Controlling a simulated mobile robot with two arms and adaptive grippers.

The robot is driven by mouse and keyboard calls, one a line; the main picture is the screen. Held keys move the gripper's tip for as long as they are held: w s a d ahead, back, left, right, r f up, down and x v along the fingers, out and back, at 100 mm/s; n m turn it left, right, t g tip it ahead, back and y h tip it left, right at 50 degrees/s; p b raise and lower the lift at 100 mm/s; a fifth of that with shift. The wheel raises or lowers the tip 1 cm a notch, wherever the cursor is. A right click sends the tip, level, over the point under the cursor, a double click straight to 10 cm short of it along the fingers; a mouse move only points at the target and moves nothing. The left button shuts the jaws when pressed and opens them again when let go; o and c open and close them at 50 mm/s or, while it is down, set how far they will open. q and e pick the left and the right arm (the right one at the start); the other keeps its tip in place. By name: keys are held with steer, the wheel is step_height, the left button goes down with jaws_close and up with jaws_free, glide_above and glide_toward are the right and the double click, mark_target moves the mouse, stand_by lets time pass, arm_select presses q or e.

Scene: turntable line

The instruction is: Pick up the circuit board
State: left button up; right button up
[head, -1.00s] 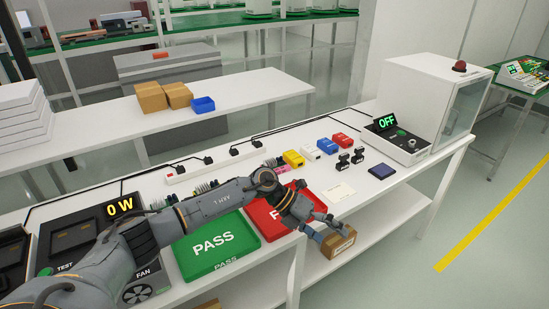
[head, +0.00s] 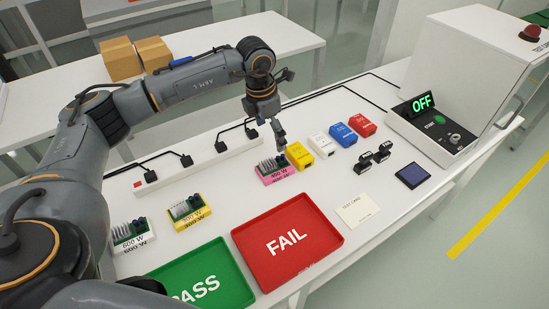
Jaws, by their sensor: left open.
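Several small boards with dark finned parts and upright components sit on coloured blocks on the white table. One is on a pink block (head: 276,176) marked with a wattage, one on a yellow block (head: 192,218), one on a white block (head: 133,243). My left gripper (head: 281,147) points down at the top right of the board on the pink block (head: 268,165). It is open; the fingers overlap the board's edge in the picture, and I cannot tell whether they touch it. My right gripper is out of view.
A red FAIL tray (head: 287,278) and a green PASS tray (head: 235,288) lie in front. A white power strip (head: 205,162) with cables runs behind. Yellow, white, blue and red boxes (head: 362,124) stand to the right, near a tester reading OFF (head: 421,103).

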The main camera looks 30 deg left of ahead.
arm_select(q)
glide_above(275, 162)
steer(key=f, duration=0.5)
steer(key=shift+s+a+p, duration=0.25)
steer(key=shift+s+p, duration=0.1)
steer(key=shift+p, duration=0.05)
steer(key=f, duration=0.3)
steer(key=shift+w+d+p, duration=0.1)
steer(key=shift+w+p, duration=0.15)
steer(key=shift+p, duration=0.15)
step_height(275, 162, down, 4)
steer(key=shift+r+p, duration=0.2)
steer(key=shift+p, duration=0.35)
steer(key=shift+w+d+f, duration=0.1)
steer(key=shift+w+f, duration=0.05)
steer(key=shift+f, duration=0.2)
steer(key=shift+c, duration=0.5)
steer(key=c, duration=1.1)
steer(key=shift+r, duration=0.1)
steer(key=shift+c, duration=1)
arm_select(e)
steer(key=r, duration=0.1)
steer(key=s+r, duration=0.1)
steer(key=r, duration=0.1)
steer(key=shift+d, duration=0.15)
